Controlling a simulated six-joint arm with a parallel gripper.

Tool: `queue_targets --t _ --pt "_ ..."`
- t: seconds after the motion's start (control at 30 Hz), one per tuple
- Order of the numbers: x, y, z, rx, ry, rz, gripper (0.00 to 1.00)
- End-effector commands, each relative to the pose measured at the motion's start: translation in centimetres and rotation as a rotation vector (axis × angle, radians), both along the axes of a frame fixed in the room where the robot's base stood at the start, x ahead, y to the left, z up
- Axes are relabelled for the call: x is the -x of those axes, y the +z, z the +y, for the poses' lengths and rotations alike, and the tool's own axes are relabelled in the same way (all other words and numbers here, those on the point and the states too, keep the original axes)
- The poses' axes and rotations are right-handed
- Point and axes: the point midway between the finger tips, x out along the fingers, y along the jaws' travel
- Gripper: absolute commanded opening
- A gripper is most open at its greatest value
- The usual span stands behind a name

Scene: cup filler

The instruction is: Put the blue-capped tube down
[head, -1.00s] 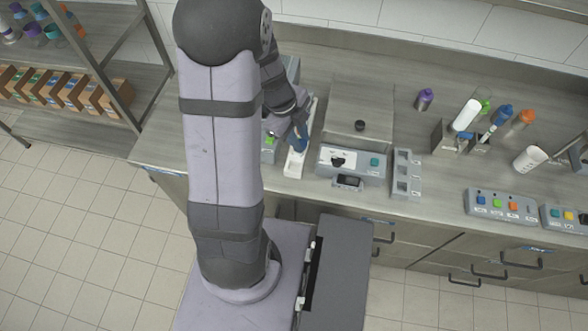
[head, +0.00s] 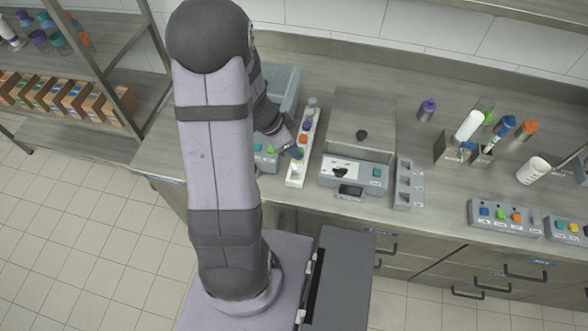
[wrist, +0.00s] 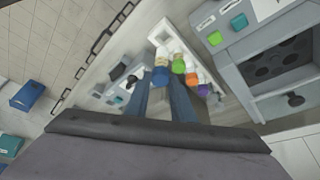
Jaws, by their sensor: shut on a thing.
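My gripper (head: 295,153) is over the near end of a long white rack (head: 296,182) on the bench. In the wrist view my gripper (wrist: 165,82) has its blue fingers shut on the blue-capped tube (wrist: 160,76), at the rack's end. The tube is mostly hidden in the head view. Beside it in the rack stand tubes with a green cap (wrist: 178,66), an orange cap (wrist: 191,78) and a purple cap (wrist: 203,90). I cannot tell whether the held tube's bottom touches the rack.
A grey machine with a teal button (head: 376,173) stands right of the rack. Another grey device (wrist: 235,45) with green and teal buttons stands on its other side. A small grey holder (head: 408,185) and a purple-capped bottle (head: 427,110) are further right.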

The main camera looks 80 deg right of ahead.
Motion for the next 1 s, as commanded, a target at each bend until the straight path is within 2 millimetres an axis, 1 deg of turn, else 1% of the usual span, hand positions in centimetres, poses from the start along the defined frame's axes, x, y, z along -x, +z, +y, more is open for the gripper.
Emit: queue_targets --t 0.03,0.2,0.3,0.5,0.57,0.7,0.8,1.0 --pt "0.0 -1.3 0.1 -0.003 0.0 0.0 0.0" --pt "0.0 -3.6 0.0 -0.001 0.0 0.0 0.0" --pt "0.0 -4.1 0.0 0.0 -0.001 -0.002 0.0" --pt "0.0 -4.4 0.0 0.001 -0.001 -0.002 0.0" --pt "0.0 -5.0 0.0 -0.001 -0.001 -0.002 0.0" --pt "0.0 -6.8 0.0 -0.002 -0.001 -0.001 0.0" --pt "0.0 -7.7 0.0 0.0 -0.001 -0.001 0.0" --pt "0.0 -7.9 0.0 0.001 -0.001 -0.002 0.0"
